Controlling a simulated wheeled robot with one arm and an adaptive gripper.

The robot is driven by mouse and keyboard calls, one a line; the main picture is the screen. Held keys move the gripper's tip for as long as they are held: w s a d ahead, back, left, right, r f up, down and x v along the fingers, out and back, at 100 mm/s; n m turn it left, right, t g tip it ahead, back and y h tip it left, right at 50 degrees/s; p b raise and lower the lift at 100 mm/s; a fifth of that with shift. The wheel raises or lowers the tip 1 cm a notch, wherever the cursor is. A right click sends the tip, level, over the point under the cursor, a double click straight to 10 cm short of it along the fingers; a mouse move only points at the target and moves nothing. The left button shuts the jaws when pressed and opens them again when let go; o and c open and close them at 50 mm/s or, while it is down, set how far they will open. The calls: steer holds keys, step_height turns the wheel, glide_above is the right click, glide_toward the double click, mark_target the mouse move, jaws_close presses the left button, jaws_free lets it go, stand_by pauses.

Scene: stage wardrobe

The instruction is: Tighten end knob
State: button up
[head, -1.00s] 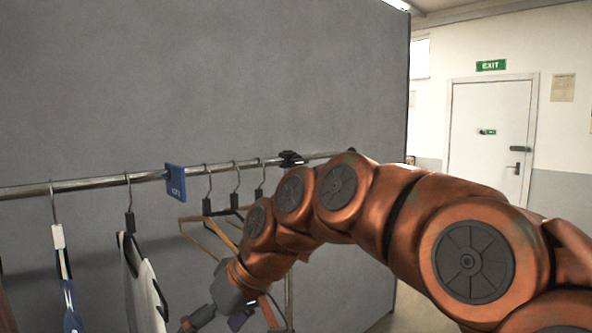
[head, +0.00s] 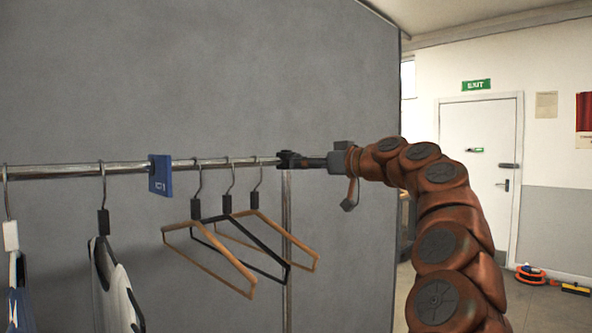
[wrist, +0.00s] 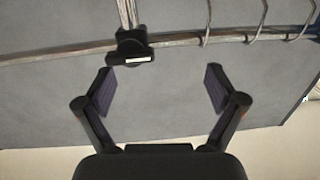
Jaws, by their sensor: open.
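The end knob is a black fitting (head: 289,160) at the right end of the metal rail (head: 80,170), where the upright meets it, in the head view. In the wrist view the black knob (wrist: 134,47), with a small pale label, sits on the rail ahead of and left of centre. My gripper (head: 312,163) reaches in from the right at rail height, close to the knob. In the wrist view my gripper (wrist: 160,88) is open and empty, its two fingers wide apart. The knob shows beyond the fingertips, nearer the left finger, not between them.
A blue tag (head: 160,175) hangs on the rail. Several hangers, including an empty wooden one (head: 210,262), hang left of the knob. A white and black garment (head: 115,290) hangs further left. A grey partition (head: 230,80) stands behind. Right of it is a white door (head: 480,160).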

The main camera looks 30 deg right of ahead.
steer(key=shift+t+h, duration=0.5)
steer(key=shift+w+d+r+p, duration=0.1)
steer(key=shift+w+d+p, duration=0.25)
steer(key=shift+w, duration=0.9)
steer(key=shift+w+d+r+p, duration=0.1)
steer(key=shift+w+d+p, duration=0.25)
steer(key=shift+w, duration=0.85)
steer(key=shift+w+d+r+p, duration=0.1)
steer(key=shift+w+d+p, duration=0.25)
steer(key=shift+w, duration=0.9)
steer(key=shift+a, duration=0.1)
steer(key=c, duration=1.2)
steer(key=shift+o, duration=0.2)
